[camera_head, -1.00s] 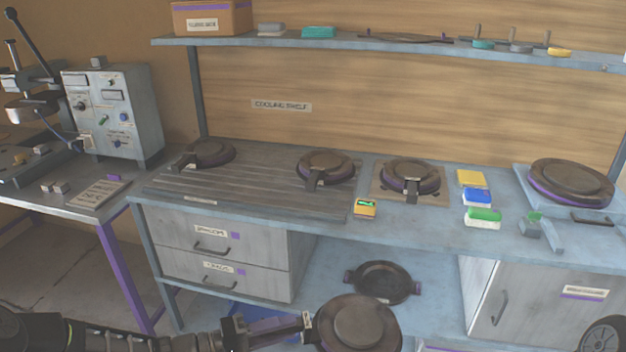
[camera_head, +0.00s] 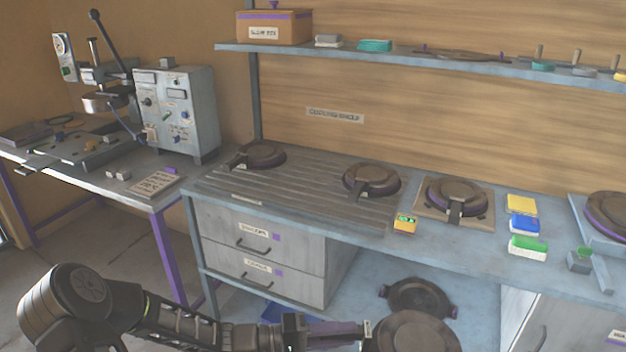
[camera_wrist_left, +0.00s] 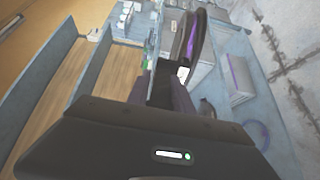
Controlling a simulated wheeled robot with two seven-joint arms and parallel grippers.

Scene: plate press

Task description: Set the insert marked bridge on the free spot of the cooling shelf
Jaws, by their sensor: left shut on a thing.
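My left gripper (camera_head: 352,334) is shut on the handle of a dark round insert (camera_head: 414,334) at the bottom of the head view, in front of the bench. The insert's lower part is cut off. In the left wrist view the insert (camera_wrist_left: 196,38) shows edge-on with a purple rim, and a pale tag (camera_wrist_left: 183,73) too small to read. The cooling shelf (camera_head: 310,183) is the ribbed grey surface under the wall label "COOLING SHELF" (camera_head: 335,115). One insert (camera_head: 264,154) sits at its back left, another (camera_head: 371,180) at its right; bare ribs lie between and in front.
Right of the shelf, another insert (camera_head: 453,195) sits on a tan board. A small yellow device (camera_head: 405,223) stands at the shelf's front right corner. Coloured blocks (camera_head: 524,226) lie farther right. An upper shelf (camera_head: 400,55) overhangs the back. A dark pan (camera_head: 420,298) lies below.

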